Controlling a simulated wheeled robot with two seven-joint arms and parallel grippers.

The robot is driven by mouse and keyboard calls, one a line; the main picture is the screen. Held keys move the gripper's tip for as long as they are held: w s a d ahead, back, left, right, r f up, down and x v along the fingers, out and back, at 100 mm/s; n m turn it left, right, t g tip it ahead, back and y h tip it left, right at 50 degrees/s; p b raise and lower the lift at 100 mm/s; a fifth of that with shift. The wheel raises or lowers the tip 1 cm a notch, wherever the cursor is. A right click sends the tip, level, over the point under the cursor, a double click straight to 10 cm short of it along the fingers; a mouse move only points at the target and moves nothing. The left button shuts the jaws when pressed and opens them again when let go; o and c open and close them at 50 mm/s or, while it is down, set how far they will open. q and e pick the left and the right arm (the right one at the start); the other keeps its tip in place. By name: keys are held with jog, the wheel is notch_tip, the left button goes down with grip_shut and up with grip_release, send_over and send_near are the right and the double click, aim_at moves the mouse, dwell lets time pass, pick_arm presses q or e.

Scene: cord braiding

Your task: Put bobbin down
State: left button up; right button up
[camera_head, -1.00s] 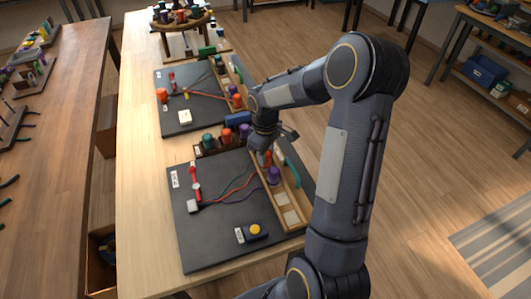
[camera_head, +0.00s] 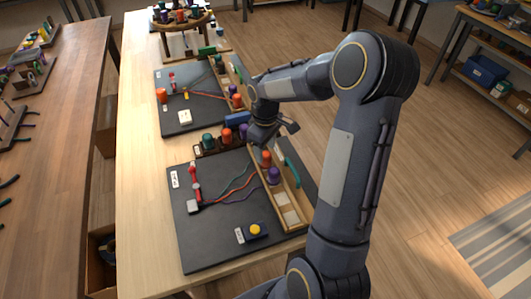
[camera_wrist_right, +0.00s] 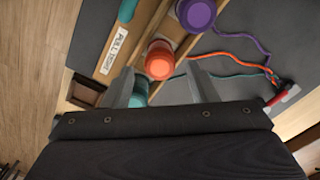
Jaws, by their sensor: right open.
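My right gripper (camera_head: 270,134) is open and stands above the far end of a wooden tray (camera_head: 293,213) on the near dark board. An orange bobbin (camera_head: 266,158) and a purple bobbin (camera_head: 273,175) stand in the tray, just on the near side of the gripper. The purple bobbin (camera_wrist_right: 196,13) is farther off. A teal bobbin (camera_wrist_right: 138,93) shows partly behind one finger. My left gripper is not in view.
Teal, red and purple cords (camera_head: 238,184) run from the tray to a red clamp (camera_head: 194,178). A rack (camera_head: 205,152) with several bobbins stands behind the board. A yellow button (camera_head: 255,230) is at the board's front. A teal handle (camera_head: 292,172) lies along the tray's right side.

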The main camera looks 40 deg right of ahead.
aim_at(265, 154)
notch_tip(265, 154, up, 9)
jog(key=s+a+r+m+t+y, duration=0.1)
jog(key=s+a+r+m+t, duration=0.1)
jog(key=s+a+r, duration=0.45)
jog(key=s+a+f+m+t+y, duration=0.2)
jog(key=s+a, duration=0.7)
jog(key=s, duration=0.5)
notch_tip(265, 154, down, 2)
jog(key=shift+a+f+m+t+y, duration=0.1)
jog(key=shift+a+m+t+y, duration=0.25)
jog(key=shift+m+t, duration=0.5)
